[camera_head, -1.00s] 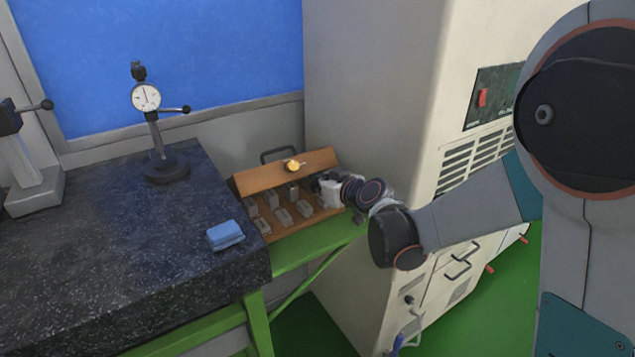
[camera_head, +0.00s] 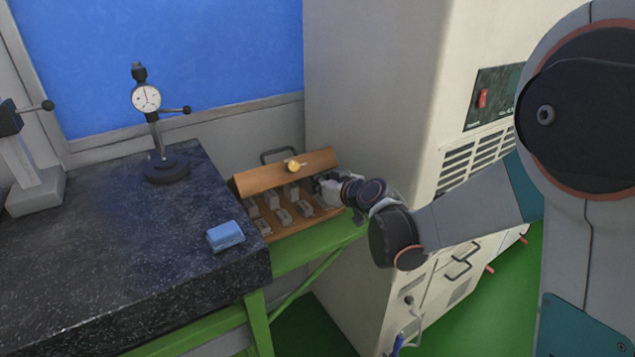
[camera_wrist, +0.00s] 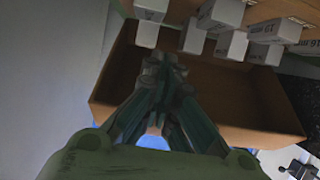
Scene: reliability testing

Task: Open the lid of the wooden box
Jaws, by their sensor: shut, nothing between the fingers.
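The wooden box (camera_head: 270,236) sits on the green frame between the dark stone slab and the beige cabinet. Its brown lid (camera_head: 262,182) is raised at a slant, partly open, with a round yellow knob or emblem (camera_head: 293,166) on it. Several grey blocks (camera_head: 285,216) stand inside. My gripper (camera_head: 318,184) is at the box's right end, near the lid's edge. In the wrist view my gripper (camera_wrist: 163,65) is shut and empty, in front of the brown wooden inner surface (camera_wrist: 235,95), with grey blocks (camera_wrist: 220,14) above. I cannot tell whether the fingers touch the lid.
The stone slab (camera_head: 110,250) carries a dial gauge on a stand (camera_head: 167,168) and a blue block (camera_head: 225,236). The beige cabinet (camera_head: 375,90) rises close behind and right of my gripper. A dark handle (camera_head: 279,153) shows behind the lid.

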